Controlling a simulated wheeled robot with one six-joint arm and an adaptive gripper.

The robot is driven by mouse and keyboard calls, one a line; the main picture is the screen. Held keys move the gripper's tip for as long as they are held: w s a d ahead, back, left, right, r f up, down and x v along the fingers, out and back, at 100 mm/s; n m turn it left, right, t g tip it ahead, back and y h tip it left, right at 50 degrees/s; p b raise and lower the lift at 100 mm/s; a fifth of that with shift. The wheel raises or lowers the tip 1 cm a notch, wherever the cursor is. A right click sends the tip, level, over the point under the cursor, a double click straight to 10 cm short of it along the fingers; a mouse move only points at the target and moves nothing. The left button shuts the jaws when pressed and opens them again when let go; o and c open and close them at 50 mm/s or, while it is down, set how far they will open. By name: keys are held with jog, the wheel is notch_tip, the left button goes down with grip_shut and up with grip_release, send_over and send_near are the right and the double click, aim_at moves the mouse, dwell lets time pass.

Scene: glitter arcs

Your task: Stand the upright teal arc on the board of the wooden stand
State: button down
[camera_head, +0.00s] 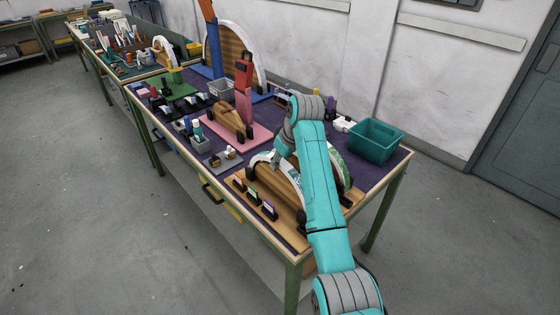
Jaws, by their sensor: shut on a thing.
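The wooden stand (282,223) is at the near end of the long table, with its light wood board partly hidden under my teal arm. An upright pale arc with teal marks (296,178) is at the stand, left of my arm. My gripper (276,160) points down at the top of this arc and is shut on it; the fingertips are small and hard to make out. Whether the arc's feet touch the board cannot be told. A second arc, white with green (340,167), stands just right of my arm, partly hidden by it.
Small dark labelled blocks (252,197) line the board's left edge. A green bin (375,139) stands to the right. A pink board with a wooden arch (229,118) lies farther back. A large arch (238,56) stands beyond it. The purple tabletop has little bare room.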

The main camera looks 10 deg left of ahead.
jog(key=shift+f, duration=0.55)
dwell(0.6)
jog(key=shift+c, duration=1.8)
grip_release()
jog(key=shift+r, duration=4)
